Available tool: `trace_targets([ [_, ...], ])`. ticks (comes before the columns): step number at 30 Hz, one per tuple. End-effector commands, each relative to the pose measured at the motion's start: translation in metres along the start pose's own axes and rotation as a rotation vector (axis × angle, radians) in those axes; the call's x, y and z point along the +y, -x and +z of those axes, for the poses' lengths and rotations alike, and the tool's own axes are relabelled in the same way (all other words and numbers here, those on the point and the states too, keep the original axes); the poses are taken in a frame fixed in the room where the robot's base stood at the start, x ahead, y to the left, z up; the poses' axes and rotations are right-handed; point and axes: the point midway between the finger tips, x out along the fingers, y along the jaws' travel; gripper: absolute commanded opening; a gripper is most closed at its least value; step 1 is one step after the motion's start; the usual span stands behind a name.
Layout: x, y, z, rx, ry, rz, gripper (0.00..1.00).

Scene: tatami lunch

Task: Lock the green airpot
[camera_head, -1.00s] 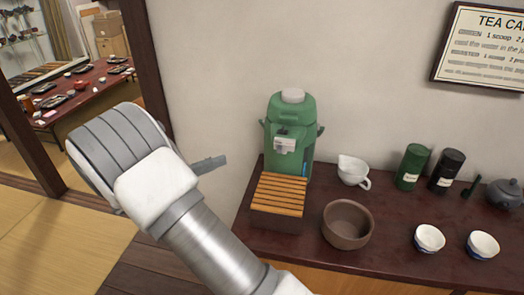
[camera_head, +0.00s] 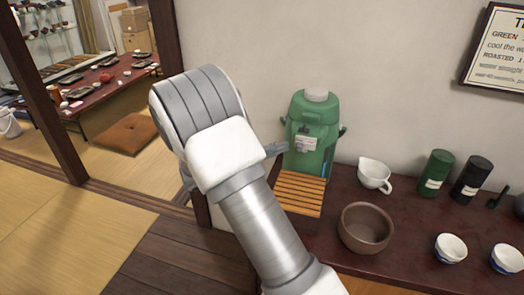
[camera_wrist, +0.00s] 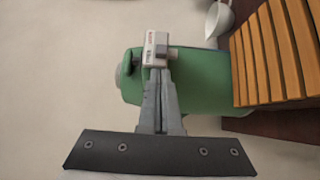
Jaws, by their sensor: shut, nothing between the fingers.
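The green airpot (camera_head: 313,135) stands upright at the left end of the dark wooden counter, with a pale cap on top and a small light label plate on its front. In the wrist view the airpot (camera_wrist: 205,78) lies sideways across the picture, and its light lock plate (camera_wrist: 157,47) shows just beyond my fingertips. My gripper (camera_head: 276,149) is shut and empty, just left of the airpot's front in the head view. In the wrist view my gripper (camera_wrist: 158,75) covers part of the airpot's front. I cannot tell whether the fingertips touch it.
A slatted wooden drip tray (camera_head: 298,193) sits in front of the airpot. A brown bowl (camera_head: 365,228), a white spouted pitcher (camera_head: 374,175), dark canisters (camera_head: 436,172) and blue-white cups (camera_head: 450,248) stand to the right. A doorpost (camera_head: 172,60) is behind my arm.

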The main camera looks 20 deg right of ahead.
Motion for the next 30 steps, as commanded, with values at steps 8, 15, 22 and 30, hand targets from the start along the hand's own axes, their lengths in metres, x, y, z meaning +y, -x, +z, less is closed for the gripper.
trace_targets([
  [8, 0.000, -0.012, 0.011, 0.000, 0.000, 0.000, 0.00],
  [15, 0.000, -0.011, 0.012, 0.000, 0.000, 0.000, 0.00],
  [22, -0.001, -0.022, 0.022, -0.001, 0.000, 0.001, 0.00],
  [30, 0.000, -0.032, 0.032, -0.001, 0.000, 0.000, 0.00],
])
